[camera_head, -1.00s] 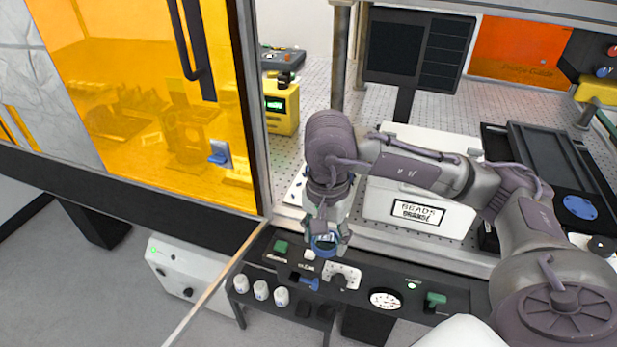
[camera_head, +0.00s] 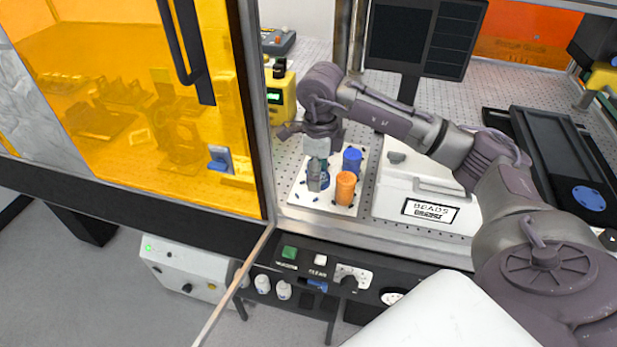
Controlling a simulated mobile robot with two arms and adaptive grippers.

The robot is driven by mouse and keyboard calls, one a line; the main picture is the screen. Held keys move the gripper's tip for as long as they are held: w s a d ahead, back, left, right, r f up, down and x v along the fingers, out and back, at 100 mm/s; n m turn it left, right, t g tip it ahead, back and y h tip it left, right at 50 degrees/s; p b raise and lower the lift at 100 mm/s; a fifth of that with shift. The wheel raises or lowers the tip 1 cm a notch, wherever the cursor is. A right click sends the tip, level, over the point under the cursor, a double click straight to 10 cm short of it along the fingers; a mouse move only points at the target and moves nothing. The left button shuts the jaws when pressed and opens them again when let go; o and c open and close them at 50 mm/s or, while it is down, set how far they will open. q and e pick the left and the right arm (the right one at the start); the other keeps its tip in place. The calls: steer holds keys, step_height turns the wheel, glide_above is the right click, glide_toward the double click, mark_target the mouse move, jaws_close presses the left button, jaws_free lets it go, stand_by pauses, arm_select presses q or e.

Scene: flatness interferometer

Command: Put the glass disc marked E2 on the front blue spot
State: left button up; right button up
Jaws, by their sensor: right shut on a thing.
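My right gripper (camera_head: 318,182) points down over a white plate (camera_head: 312,197) behind the front rail. It is shut on a small blue-rimmed disc (camera_head: 324,181), mostly hidden by the fingers. I cannot read any marking on it, so I cannot tell if it is E2. A blue round spot (camera_head: 588,198) lies on the black instrument at the right, far from this gripper. My left gripper is not in view.
A blue cylinder (camera_head: 352,160) and an orange cylinder (camera_head: 345,188) stand on the white plate, close right of the gripper. A white BEADS box (camera_head: 428,185) sits to the right. An amber door panel (camera_head: 150,120) stands at left, and a control panel (camera_head: 320,275) is in front.

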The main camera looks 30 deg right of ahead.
steer(key=w+f, duration=0.2)
steer(key=w, duration=0.1)
steer(key=shift+w+a+p, duration=0.1)
steer(key=shift+w+p, duration=0.1)
steer(key=shift+p, duration=0.15)
step_height(320, 180, down, 4)
steer(key=shift+f+p, duration=0.1)
steer(key=shift+p, duration=0.7)
steer(key=o, duration=0.8)
steer(key=shift+f, duration=0.15)
steer(key=o, duration=0.5)
